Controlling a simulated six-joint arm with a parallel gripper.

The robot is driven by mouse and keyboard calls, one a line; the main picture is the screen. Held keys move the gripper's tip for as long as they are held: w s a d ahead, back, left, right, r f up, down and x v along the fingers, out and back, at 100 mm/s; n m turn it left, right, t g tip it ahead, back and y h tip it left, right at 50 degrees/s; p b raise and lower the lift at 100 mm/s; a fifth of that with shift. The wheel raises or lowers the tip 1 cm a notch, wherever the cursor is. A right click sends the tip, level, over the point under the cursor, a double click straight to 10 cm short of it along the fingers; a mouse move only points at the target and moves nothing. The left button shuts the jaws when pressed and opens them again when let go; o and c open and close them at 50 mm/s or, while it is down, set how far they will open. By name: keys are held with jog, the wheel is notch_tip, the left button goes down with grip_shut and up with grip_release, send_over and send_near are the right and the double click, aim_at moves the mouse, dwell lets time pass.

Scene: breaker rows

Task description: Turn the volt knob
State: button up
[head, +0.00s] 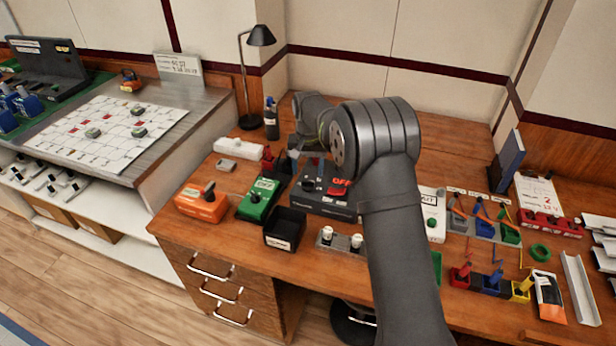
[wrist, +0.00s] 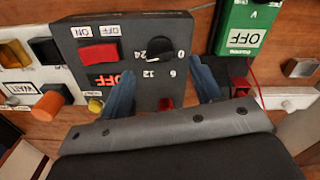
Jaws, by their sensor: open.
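The volt knob (wrist: 162,50) is black and round, with a pale pointer mark, on a dark grey supply box (wrist: 148,22). The numbers 0, 6, 12 and 24 are printed around it. The box also carries a red rocker switch (wrist: 99,53) and an orange OFF display (wrist: 110,80). My gripper (wrist: 162,86) is open and empty, its two blue fingers apart on either side below the knob in the wrist view. No contact with the knob shows. In the head view the dark box (head: 322,203) stands mid-table, and my arm partly hides the gripper.
A green OFF box (head: 260,200) and an orange box (head: 202,202) stand left of the supply box. A black open bin (head: 284,232) is in front. A desk lamp (head: 250,90) and dark bottle (head: 271,120) stand behind. Coloured terminals (head: 490,282) lie to the right.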

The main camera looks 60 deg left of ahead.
aim_at(308, 182)
notch_tip(308, 182, up, 13)
jog(key=shift+f, duration=0.15)
jog(key=shift+f, duration=0.1)
notch_tip(308, 182, down, 17)
jog(key=shift+f, duration=0.15)
dwell(0.7)
jog(key=shift+f, duration=0.25)
jog(key=shift+r+n, duration=0.25)
jog(key=shift+n, duration=0.15)
jog(key=n, duration=0.6)
jog(key=shift+w, duration=0.15)
notch_tip(308, 182, up, 10)
dwell(1.9)
